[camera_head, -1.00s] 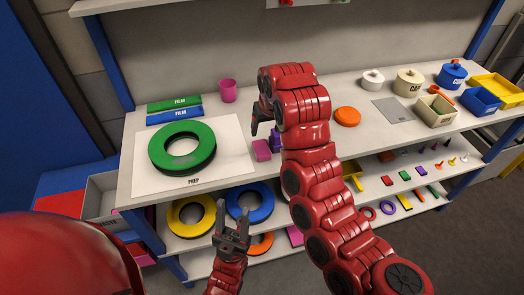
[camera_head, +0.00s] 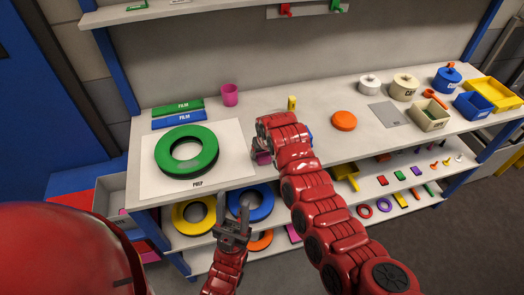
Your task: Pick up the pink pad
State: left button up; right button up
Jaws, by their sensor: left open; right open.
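The pink pad (camera_head: 263,159) lies on the bench top just right of the white prep sheet, and my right arm partly covers it. My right gripper (camera_head: 259,150) is low over the pad, at or just above it. Its fingers are small and partly hidden by the wrist, so I cannot tell whether they touch the pad. My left gripper (camera_head: 233,230) is open and empty, in front of the lower shelf.
A green ring (camera_head: 187,151) lies on the prep sheet (camera_head: 226,140). A pink cup (camera_head: 229,95), film boxes (camera_head: 178,107) and an orange disc (camera_head: 344,121) stand around it. A small yellow item (camera_head: 292,103) stands behind my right arm.

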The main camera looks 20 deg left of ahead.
jog(key=shift+w+a+f, duration=0.1)
jog(key=shift+w+f, duration=0.1)
jog(key=shift+f, duration=0.1)
jog(key=shift+s+r, duration=0.1)
jog(key=c, duration=1)
